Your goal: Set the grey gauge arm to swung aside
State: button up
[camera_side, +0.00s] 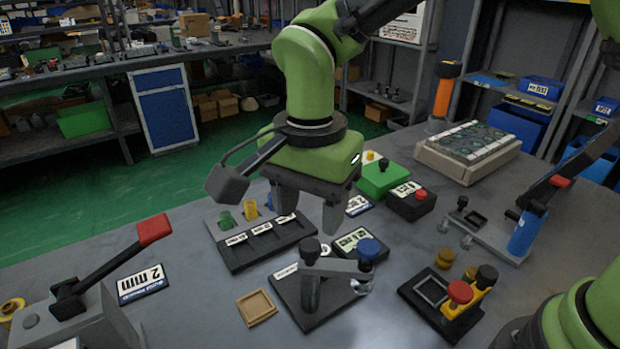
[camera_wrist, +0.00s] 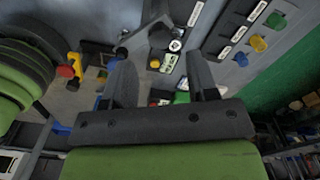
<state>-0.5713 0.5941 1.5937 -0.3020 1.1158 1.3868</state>
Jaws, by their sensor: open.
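The grey gauge arm (camera_side: 338,267) is a flat bar on an upright grey post, over a dark base plate (camera_side: 290,296) at the front middle of the table. A dark knob (camera_side: 311,247) stands at its left end, and a small clear gauge piece (camera_side: 361,286) sits under its right end.
A dark block with a blue knob (camera_side: 369,248) stands close behind the arm's right end. A labelled rack (camera_side: 262,243) lies behind left. A fixture with red and yellow knobs (camera_side: 445,303) is at right, a wooden tray (camera_side: 256,307) at left. A red-handled lever (camera_side: 110,266) stands far left.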

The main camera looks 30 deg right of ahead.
aim_at(314, 243)
notch_tip(314, 243, up, 5)
jog(key=shift+f, duration=0.15)
jog(key=s+d+r+n+t+y, duration=0.1)
jog(key=s+d+r+n+t, duration=0.15)
jog(key=d+r, duration=0.2)
jog(key=s+d+r+n+t+y, duration=0.1)
jog(key=s+d+r+n, duration=0.1)
jog(key=s+d+r, duration=0.3)
jog(key=s+d+f+n+t, duration=0.1)
jog(key=s+d+n+t, duration=0.2)
jog(key=s+d, duration=0.3)
jog(key=shift+s+d+f+n+t, duration=0.2)
jog(key=shift+s+f+n+t, duration=0.2)
jog(key=shift+s+n, duration=0.2)
